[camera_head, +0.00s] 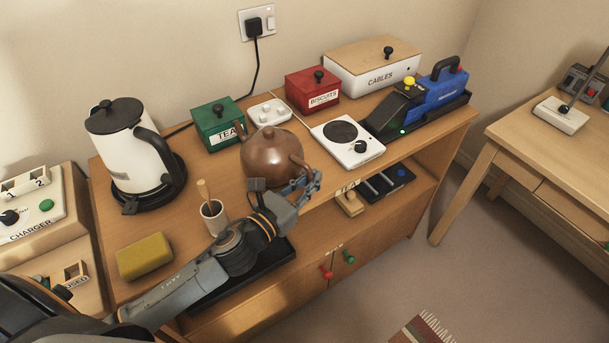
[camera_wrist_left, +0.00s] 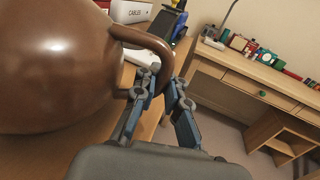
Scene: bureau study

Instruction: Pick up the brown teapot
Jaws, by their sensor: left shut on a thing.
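The brown teapot (camera_head: 270,155) is round and glossy, with a lid and a dark knob on top, near the front of the wooden sideboard top. My left gripper (camera_head: 313,181) reaches it from the front and is shut on its handle. In the left wrist view the teapot (camera_wrist_left: 50,70) fills the left side, and the gripper fingers (camera_wrist_left: 165,90) stand on both sides of the curved handle (camera_wrist_left: 150,42). The teapot looks upright. I cannot tell whether its base touches the sideboard. My right gripper is not in view.
A white kettle (camera_head: 128,150), green tea box (camera_head: 217,125), red biscuits box (camera_head: 312,90), white hot plate (camera_head: 347,141) and cup with a stick (camera_head: 214,219) stand around the teapot. A yellow sponge (camera_head: 145,257) lies front left. A desk (camera_head: 545,150) stands at right.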

